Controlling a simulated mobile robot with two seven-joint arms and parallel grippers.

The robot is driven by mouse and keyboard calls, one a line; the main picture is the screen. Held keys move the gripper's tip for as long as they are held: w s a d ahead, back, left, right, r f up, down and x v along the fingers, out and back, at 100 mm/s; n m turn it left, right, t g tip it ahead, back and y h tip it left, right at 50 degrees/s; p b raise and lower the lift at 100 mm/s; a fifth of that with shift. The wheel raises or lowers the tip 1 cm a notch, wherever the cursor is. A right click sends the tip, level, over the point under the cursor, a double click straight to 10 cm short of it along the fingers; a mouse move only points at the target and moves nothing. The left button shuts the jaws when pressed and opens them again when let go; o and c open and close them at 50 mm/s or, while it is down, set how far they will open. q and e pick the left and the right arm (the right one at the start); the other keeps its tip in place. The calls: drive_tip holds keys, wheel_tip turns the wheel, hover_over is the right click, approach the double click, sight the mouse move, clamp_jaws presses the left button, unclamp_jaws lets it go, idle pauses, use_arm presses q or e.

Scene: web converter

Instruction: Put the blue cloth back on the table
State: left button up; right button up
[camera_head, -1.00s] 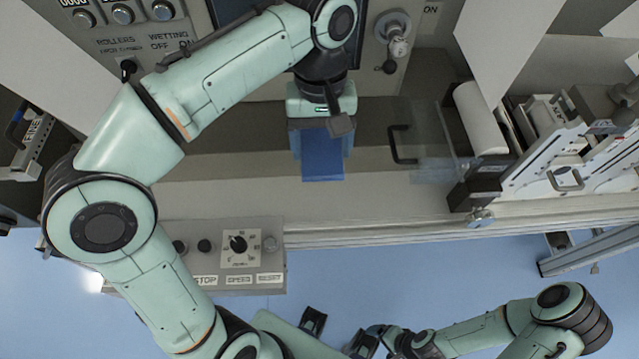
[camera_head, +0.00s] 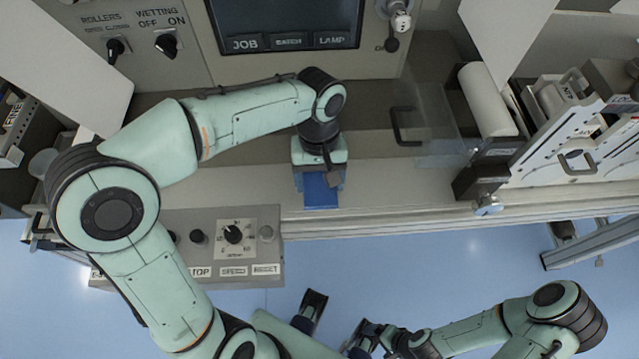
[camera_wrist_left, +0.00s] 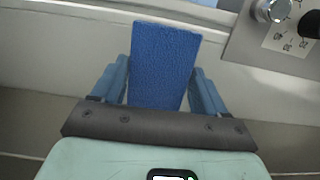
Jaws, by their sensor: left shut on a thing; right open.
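The blue cloth (camera_head: 320,193) is in my left gripper (camera_head: 320,180), over the front strip of the machine's light table (camera_head: 400,190). In the left wrist view the cloth (camera_wrist_left: 165,65) sticks out flat between the two blue fingers of the left gripper (camera_wrist_left: 165,90), which are shut on it. Whether the cloth touches the surface below I cannot tell. My right gripper (camera_head: 335,325) is low in the head view, over the blue floor, open and empty, away from the cloth.
A control box with a dial (camera_head: 233,234) stands at the front left of the table; it also shows in the left wrist view (camera_wrist_left: 285,35). A clear guard with a black handle (camera_head: 405,126) and a white roller (camera_head: 487,100) are to the right. A screen (camera_head: 285,20) is behind.

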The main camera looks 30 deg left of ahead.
sight(319, 175)
use_arm(q)
drive_tip(key=shift+f, duration=1.25)
drive_tip(key=shift+f, duration=0.2)
drive_tip(key=o, duration=0.9)
drive_tip(key=shift+o, duration=0.2)
drive_tip(key=shift+r, duration=0.15)
wheel_tip(319, 175, up, 12)
drive_tip(key=w+a+p, duration=0.1)
drive_tip(key=p, duration=0.1)
drive_tip(key=shift+w, duration=0.25)
